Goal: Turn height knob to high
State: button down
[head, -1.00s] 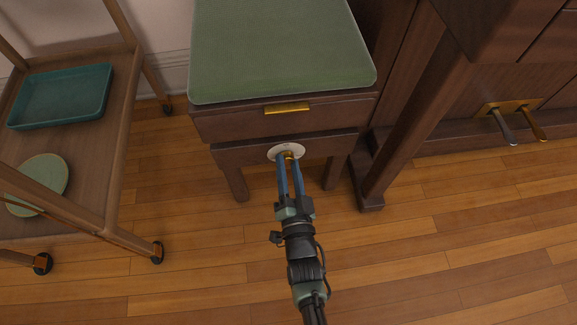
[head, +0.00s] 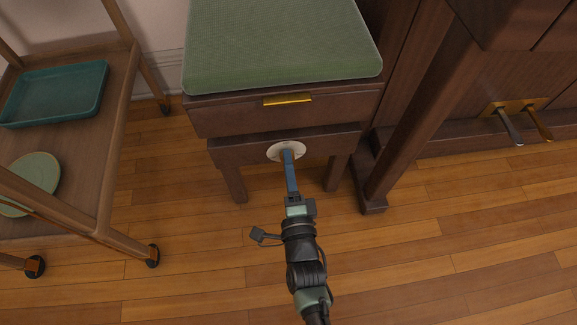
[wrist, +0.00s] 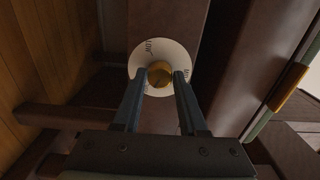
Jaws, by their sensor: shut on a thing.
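The height knob is a small round brass knob (wrist: 160,74) at the centre of a white dial plate (wrist: 147,52) on the front of the bench (head: 225,150). The dial (head: 275,151) also shows in the head view. In the wrist view "LOW" is printed on the upper left of the plate, and part of another label shows at its right edge. My gripper (wrist: 160,78) has its two blue fingers on either side of the knob, shut on it. In the head view my gripper (head: 287,158) hides the knob, and its fingers overlap as one.
A wooden trolley (head: 105,170) with a teal tray (head: 54,93) stands at left. A piano-like cabinet leg (head: 405,135) and pedals (head: 528,123) are at right. The floor in front is clear.

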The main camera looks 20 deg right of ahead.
jog(key=shift+m, duration=0.6)
jog(key=shift+c, duration=2.2)
grip_release()
jog(key=shift+s, duration=0.1)
jog(key=p+v, duration=0.5)
jog(key=v, duration=0.7)
jog(key=shift+s+p, duration=0.35)
jog(key=shift+s, duration=0.05)
jog(key=shift+a, duration=0.1)
